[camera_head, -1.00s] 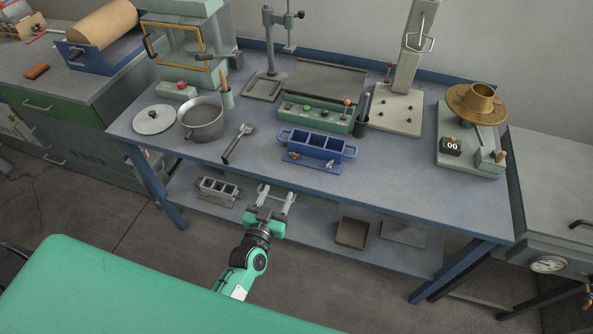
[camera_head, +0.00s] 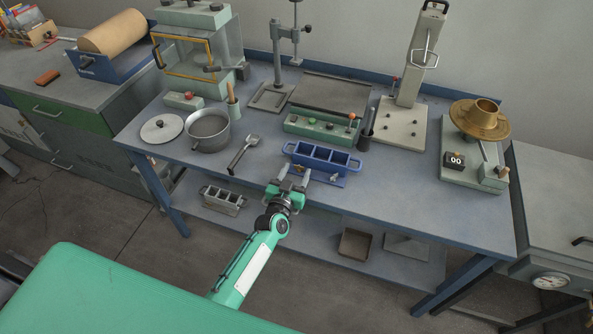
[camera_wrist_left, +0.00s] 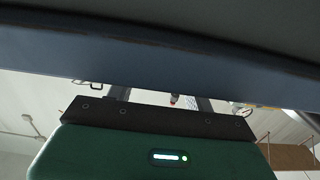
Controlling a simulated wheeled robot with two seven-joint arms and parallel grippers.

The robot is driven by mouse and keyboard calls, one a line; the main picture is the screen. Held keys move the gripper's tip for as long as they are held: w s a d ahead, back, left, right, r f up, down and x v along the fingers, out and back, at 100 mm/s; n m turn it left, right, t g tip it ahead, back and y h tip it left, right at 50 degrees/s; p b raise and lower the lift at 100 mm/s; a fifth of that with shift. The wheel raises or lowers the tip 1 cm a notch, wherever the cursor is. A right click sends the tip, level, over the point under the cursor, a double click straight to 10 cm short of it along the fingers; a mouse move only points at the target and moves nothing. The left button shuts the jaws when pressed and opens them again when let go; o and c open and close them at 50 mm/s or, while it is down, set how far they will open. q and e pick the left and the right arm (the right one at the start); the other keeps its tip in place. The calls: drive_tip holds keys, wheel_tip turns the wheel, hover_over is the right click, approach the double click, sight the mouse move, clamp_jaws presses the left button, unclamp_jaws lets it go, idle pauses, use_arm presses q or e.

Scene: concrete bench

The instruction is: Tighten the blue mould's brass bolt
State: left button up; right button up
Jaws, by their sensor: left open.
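The blue mould (camera_head: 324,157) stands near the front edge of the bench in the head view, its row of open compartments facing up. A small brass-coloured bolt (camera_head: 297,170) sits low at its front left, partly hidden by my gripper. A duller small fitting (camera_head: 334,177) sits at its front right. My left gripper (camera_head: 292,174) is open at the bench's front edge, with its fingers pointing at the mould's front left. Contact with the bolt cannot be told. In the left wrist view the gripper's fingers (camera_wrist_left: 163,99) show below a dark edge; the mould is not recognisable there. My right gripper is not in view.
A grey mould (camera_head: 222,199) is on the lower shelf.

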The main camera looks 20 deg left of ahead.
use_arm(q)
drive_tip(key=shift+w, duration=0.45)
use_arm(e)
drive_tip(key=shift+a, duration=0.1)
use_arm(q)
drive_tip(key=c, duration=1)
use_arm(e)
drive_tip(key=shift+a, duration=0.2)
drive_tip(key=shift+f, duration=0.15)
